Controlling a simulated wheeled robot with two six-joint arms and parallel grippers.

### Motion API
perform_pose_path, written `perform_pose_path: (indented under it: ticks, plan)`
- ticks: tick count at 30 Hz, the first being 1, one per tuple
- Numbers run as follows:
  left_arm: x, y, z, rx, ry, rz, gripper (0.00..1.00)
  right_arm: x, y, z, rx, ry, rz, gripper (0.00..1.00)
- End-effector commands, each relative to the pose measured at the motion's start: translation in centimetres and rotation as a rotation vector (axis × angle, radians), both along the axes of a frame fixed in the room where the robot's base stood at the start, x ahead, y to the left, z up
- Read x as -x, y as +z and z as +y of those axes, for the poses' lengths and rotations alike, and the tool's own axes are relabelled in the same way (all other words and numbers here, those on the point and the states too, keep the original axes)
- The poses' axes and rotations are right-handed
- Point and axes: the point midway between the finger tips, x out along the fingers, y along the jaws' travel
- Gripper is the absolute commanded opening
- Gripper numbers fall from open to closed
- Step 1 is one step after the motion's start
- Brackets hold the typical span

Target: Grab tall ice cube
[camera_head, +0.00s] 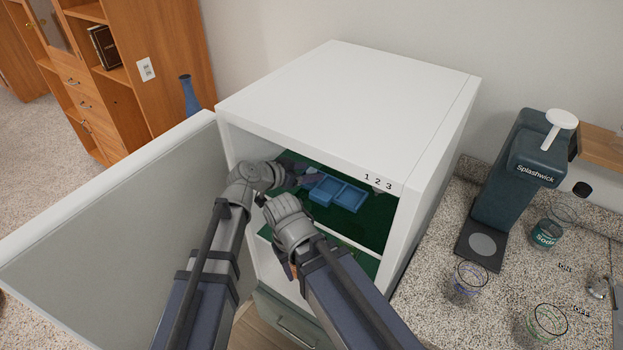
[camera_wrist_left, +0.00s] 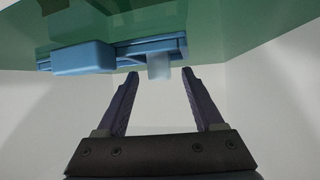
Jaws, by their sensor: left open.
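In the left wrist view, a pale, translucent tall ice cube (camera_wrist_left: 158,66) sits against the edge of a blue tray (camera_wrist_left: 115,53). My left gripper (camera_wrist_left: 157,76) is open, with one finger on each side of the cube's line and the cube near the fingertips, not gripped. In the head view, my left gripper (camera_head: 308,180) reaches into the open white freezer (camera_head: 345,90), beside the blue tray (camera_head: 349,196) on a green shelf (camera_head: 375,230). I cannot make out the cube there. My right arm bends in front of the opening; its gripper's fingers are hidden.
The freezer door (camera_head: 110,220) stands open at the left. The freezer's side walls and top lip bound the opening tightly around my arms. At the right, a dark drink machine (camera_head: 500,190) and several glasses stand on a speckled counter (camera_head: 420,270).

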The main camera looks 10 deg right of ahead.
Motion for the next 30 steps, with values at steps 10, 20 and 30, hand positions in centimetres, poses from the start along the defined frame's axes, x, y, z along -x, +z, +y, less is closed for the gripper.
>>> perform_pose_path:
  ticks: [10,20,30]
  plan:
    - [-1.02,-0.95,-1.48,0.001,0.001,0.0,0.69,0.0,-0.97,0.0,0.0,0.0,0.0,0.5]
    - [-1.02,-0.96,-1.45,0.0,0.001,0.0,0.35,0.0,-0.97,0.0,0.0,0.0,0.0,0.5]
    - [-1.01,-0.96,-1.44,0.0,0.0,0.001,0.0,0.0,-0.97,0.0,0.0,0.0,0.0,0.5]
